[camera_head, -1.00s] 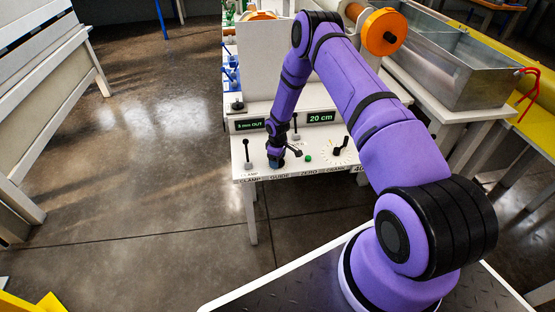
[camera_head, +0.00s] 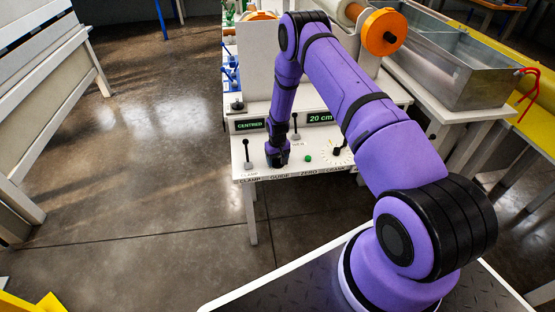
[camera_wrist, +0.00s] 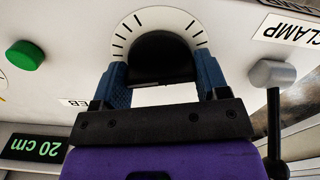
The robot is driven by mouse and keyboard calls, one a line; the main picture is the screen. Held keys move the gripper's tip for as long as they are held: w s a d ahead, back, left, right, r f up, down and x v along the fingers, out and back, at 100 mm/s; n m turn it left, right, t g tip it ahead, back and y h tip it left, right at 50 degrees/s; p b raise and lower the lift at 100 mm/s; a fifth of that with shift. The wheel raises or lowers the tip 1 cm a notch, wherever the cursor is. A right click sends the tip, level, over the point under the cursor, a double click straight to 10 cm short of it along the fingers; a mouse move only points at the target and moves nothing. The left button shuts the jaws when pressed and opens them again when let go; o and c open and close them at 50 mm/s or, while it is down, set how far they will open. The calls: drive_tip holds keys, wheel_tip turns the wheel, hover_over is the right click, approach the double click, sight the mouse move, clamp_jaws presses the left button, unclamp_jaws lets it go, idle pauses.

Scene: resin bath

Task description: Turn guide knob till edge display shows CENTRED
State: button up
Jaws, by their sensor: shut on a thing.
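The edge display (camera_head: 250,125) on the white machine reads CENTRED in green letters in the head view. The guide knob (camera_wrist: 160,56) is a dark round knob inside a white dial with black tick marks in the wrist view. My gripper (camera_wrist: 162,80) is shut on the knob, with one blue fingertip on each side of it. In the head view my gripper (camera_head: 277,163) is over the GUIDE label, and it hides the knob there.
The clamp lever (camera_head: 247,152) stands left of my gripper, and another black-handled lever (camera_head: 295,127) stands behind it. A green button (camera_head: 308,158) and the crank dial (camera_head: 338,152) are to the right. A second display (camera_head: 320,117) reads 20 cm.

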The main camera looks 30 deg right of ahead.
sight(278, 158)
idle(0.3)
drive_tip(key=o, duration=0.9)
drive_tip(key=shift+o, duration=0.2)
wheel_tip(278, 158, up, 11)
idle(0.4)
